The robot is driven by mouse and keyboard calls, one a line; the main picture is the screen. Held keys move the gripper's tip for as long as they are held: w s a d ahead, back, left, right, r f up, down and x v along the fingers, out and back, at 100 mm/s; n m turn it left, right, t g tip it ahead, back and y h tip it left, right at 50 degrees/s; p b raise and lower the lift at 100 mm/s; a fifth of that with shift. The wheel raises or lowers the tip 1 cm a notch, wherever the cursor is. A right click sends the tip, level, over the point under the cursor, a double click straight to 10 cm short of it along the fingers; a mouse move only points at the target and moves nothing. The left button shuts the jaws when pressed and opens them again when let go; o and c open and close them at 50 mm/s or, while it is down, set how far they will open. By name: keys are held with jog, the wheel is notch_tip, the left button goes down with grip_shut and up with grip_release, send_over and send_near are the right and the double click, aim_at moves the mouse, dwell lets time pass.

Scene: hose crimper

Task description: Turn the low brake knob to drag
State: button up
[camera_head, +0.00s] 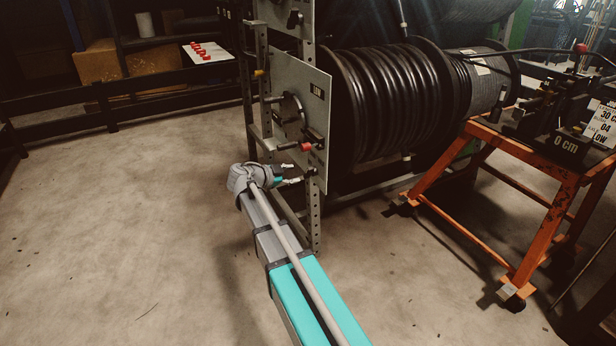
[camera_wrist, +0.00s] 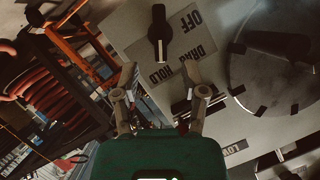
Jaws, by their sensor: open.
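A black knob (camera_wrist: 158,30) with a white pointer line sits on a grey panel plate in the wrist view. Its line points down in the picture, roughly toward the word HOLD (camera_wrist: 162,74). DRAG (camera_wrist: 194,54) and OFF (camera_wrist: 190,20) are printed beside it to the right. My gripper (camera_wrist: 162,78) is open and empty, its two fingers apart below the knob in the picture and not around it. In the head view my gripper (camera_head: 290,181) is by the lower part of the LOW panel (camera_head: 312,78). I cannot make out the knob there.
A round hub disc (camera_wrist: 265,75) lies right of the knob in the wrist view, with a LOW label (camera_wrist: 233,147) below. A red-tipped handle (camera_head: 305,147) sticks out above my gripper. The hose reel (camera_head: 400,95) and orange cart (camera_head: 530,165) stand right. Floor at left is clear.

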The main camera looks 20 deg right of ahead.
aim_at(306, 173)
jog(key=b+x, duration=0.2)
jog(key=x, duration=0.5)
jog(key=shift+d+f, duration=0.1)
jog(key=shift+d, duration=0.1)
grip_shut()
jog(key=shift+w+n, duration=0.1)
jog(key=shift+n, duration=0.2)
jog(key=shift+n+g+p, duration=0.35)
jog(key=shift+n+g, duration=0.25)
jog(key=shift+w+n+g, duration=0.15)
jog(key=shift+n+g, duration=0.75)
jog(key=shift+n, duration=0.2)
jog(key=n+g, duration=0.2)
jog(key=n, duration=0.2)
jog(key=shift+g+b, duration=0.3)
jog(key=shift+b, duration=0.05)
